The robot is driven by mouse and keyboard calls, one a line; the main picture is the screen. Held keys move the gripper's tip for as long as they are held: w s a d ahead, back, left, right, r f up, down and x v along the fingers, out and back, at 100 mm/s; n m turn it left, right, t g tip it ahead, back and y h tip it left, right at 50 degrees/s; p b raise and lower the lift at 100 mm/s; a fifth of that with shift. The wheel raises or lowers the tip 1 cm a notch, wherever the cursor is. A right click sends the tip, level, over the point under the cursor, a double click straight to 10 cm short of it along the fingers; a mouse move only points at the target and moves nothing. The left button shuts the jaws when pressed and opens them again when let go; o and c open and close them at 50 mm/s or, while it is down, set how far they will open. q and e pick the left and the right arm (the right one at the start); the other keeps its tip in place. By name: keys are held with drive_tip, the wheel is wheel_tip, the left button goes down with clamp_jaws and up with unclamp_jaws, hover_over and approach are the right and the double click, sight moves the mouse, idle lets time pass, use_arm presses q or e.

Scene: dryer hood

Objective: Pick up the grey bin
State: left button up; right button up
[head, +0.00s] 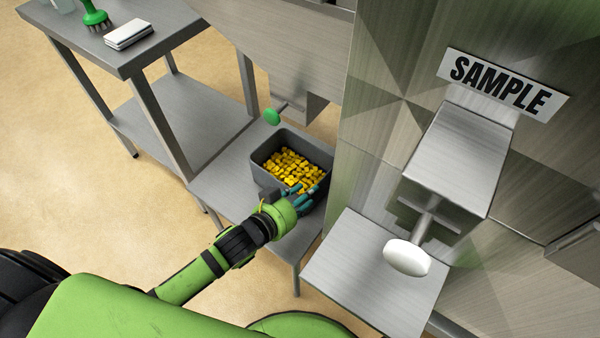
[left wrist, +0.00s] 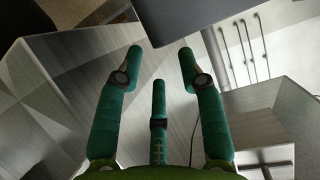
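The grey bin (head: 264,174) stands upright on a low metal shelf table, holding a heap of small yellow pieces (head: 292,168). My left gripper (head: 306,198) is at the bin's near right side, its teal fingers overlapping the near rim in the head view. Whether they touch the bin I cannot tell. In the left wrist view the left gripper's fingers (left wrist: 160,75) are spread apart with nothing between them. My right gripper is not in view.
A green-knobbed outlet (head: 272,117) is just behind the bin. A metal panel with a SAMPLE sign (head: 502,84), a white-knobbed spout (head: 408,258) and a small shelf (head: 370,275) stand at right. A higher table (head: 100,40) at upper left carries a green brush (head: 95,15).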

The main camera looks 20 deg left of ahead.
use_arm(q)
drive_tip(key=b+x, duration=0.1)
drive_tip(key=x, duration=0.6)
drive_tip(key=shift+f, duration=0.4)
drive_tip(key=shift+w, duration=0.1)
clamp_jaws()
drive_tip(key=shift+w+r, duration=0.1)
drive_tip(key=shift+r, duration=0.15)
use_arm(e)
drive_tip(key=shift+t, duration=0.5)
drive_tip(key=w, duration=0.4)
